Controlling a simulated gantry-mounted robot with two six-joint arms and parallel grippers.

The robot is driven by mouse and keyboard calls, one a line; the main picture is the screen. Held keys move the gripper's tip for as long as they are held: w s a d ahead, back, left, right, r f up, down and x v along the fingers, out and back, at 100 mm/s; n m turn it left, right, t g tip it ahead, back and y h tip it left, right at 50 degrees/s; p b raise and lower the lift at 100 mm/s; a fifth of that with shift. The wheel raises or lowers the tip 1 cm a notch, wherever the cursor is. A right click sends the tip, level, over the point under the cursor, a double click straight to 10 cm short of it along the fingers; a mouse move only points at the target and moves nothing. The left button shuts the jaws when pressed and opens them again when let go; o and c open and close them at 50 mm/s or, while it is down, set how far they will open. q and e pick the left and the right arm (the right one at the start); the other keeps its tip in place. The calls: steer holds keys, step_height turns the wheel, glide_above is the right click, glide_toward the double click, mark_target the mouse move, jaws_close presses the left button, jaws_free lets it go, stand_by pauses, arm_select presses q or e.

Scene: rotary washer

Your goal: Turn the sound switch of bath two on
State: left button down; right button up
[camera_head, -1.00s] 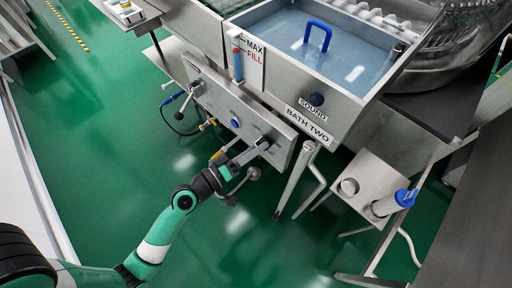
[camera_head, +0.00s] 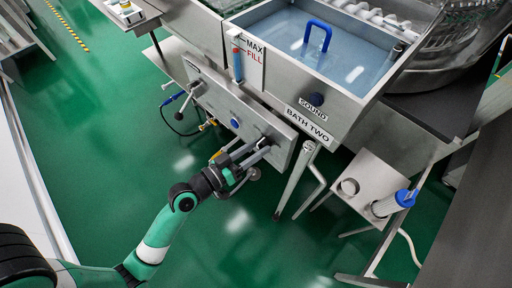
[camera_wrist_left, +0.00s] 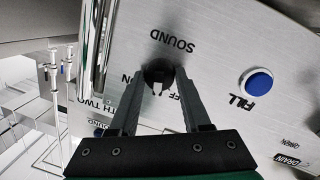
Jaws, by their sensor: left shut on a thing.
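The sound switch (camera_wrist_left: 158,70) is a dark round knob on the steel control panel, under an upside-down SOUND label in the left wrist view. Parts of the words ON and OFF show on either side of it. My left gripper (camera_wrist_left: 162,80) is shut on this knob, with one dark finger on each side; it also shows at the panel's right end in the head view (camera_head: 267,144). The fingers hide part of the knob, so I cannot tell its setting. Bath two (camera_head: 350,110) is the water-filled steel tank above. My right gripper is not in view.
A blue FILL button (camera_wrist_left: 257,83) sits beside the switch on the panel. A lever with a dark ball end (camera_head: 254,173) is close by the left gripper. The green floor (camera_head: 120,150) is open.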

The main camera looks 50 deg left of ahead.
arm_select(q)
steer(key=m, duration=0.5)
steer(key=shift+d+r+y+p, duration=0.1)
steer(key=shift+r+y+p, duration=0.05)
steer(key=shift+y+p, duration=0.2)
steer(key=m+y+p, duration=0.1)
steer(key=m, duration=0.4)
steer(key=shift+g+p, duration=0.3)
steer(key=shift+p, duration=0.05)
steer(key=shift+m, duration=0.3)
steer(key=shift+c, duration=1.8)
jaws_free()
